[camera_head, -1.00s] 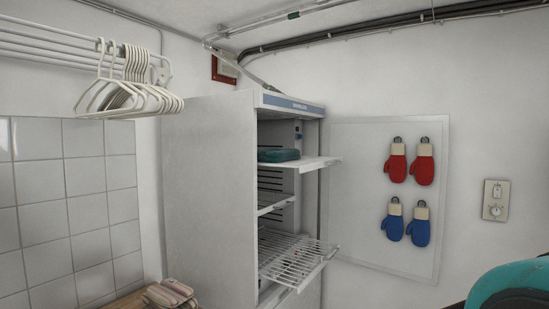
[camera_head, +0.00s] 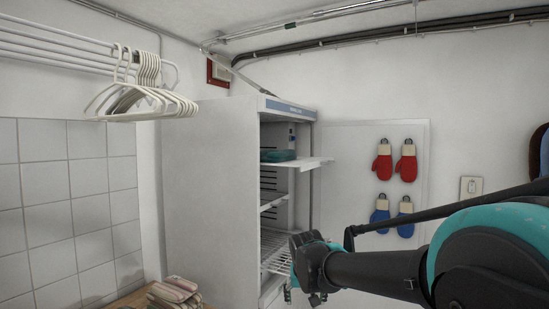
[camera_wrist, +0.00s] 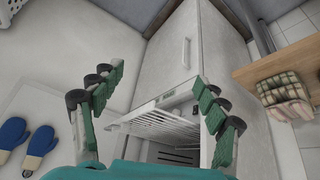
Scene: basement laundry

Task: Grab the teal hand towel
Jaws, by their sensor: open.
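The teal hand towel (camera_head: 277,155) lies folded on the top pulled-out shelf (camera_head: 308,163) of the tall white cabinet (camera_head: 208,190) in the head view. I cannot make it out in the wrist view. My gripper (camera_wrist: 156,80) is open, its two green-padded fingers spread, with nothing between them. In the head view my wrist is in front of the cabinet's lower wire rack (camera_head: 272,248), below and slightly right of the towel. The wire rack also shows between and beyond the fingers in the wrist view (camera_wrist: 165,122).
White hangers (camera_head: 140,90) hang from a rail at the upper left. Red mittens (camera_head: 383,165) and blue mittens (camera_head: 380,215) hang on a wall panel right of the cabinet. Folded cloths (camera_head: 173,292) lie on a wooden surface at the lower left.

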